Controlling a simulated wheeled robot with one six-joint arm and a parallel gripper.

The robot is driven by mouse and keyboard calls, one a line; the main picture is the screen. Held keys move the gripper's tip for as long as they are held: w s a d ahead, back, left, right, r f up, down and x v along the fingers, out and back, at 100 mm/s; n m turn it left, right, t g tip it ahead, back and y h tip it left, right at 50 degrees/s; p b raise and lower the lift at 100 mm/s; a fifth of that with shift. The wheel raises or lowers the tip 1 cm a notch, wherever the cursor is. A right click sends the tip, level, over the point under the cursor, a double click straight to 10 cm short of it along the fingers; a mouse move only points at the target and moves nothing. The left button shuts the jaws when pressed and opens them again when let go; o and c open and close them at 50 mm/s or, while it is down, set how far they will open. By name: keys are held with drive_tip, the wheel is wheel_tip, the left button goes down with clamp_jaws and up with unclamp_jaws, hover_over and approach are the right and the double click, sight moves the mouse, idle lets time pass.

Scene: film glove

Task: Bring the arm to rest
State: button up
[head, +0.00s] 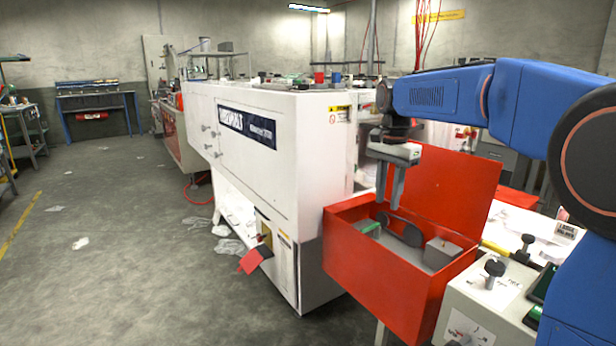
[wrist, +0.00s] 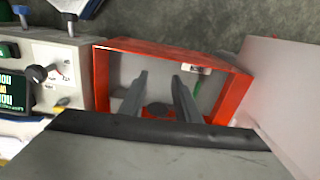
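My gripper (head: 390,186) hangs from my blue arm at the right of the head view, pointing down over the open red box (head: 368,267). In the wrist view my gripper (wrist: 160,92) shows its two grey fingers apart, with a gap and nothing held between them. The fingertips are over the box's inside; how far above its floor I cannot tell. The red lid (head: 446,182) stands up behind the box. Inside lie a dark rounded thing (head: 412,236), a grey block (head: 441,251) and a green-edged item (head: 367,227).
A large white machine (head: 265,160) stands left of the box. At the right is a light control housing with black knobs (head: 494,268). Open grey floor (head: 130,240) lies at the left, with some pale scraps. A blue workbench (head: 96,96) is at the far wall.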

drive_tip(key=s+d+f+n+t, duration=0.1)
drive_tip(key=s+f, duration=0.4)
drive_tip(key=s, duration=0.6)
drive_tip(key=s+d+f+n+t, duration=0.2)
drive_tip(key=s+d+f+n, duration=0.2)
drive_tip(key=s, duration=0.8)
drive_tip(key=s+d+f+n+t, duration=0.1)
drive_tip(key=s+d+f+n, duration=0.2)
drive_tip(key=s, duration=0.9)
wheel_tip(320, 180, down, 4)
drive_tip(key=n, duration=0.2)
drive_tip(key=shift+s+r+n+t, duration=0.2)
drive_tip(key=shift+n+t, duration=0.1)
drive_tip(key=shift+n, duration=0.1)
drive_tip(key=shift+c, duration=0.3)
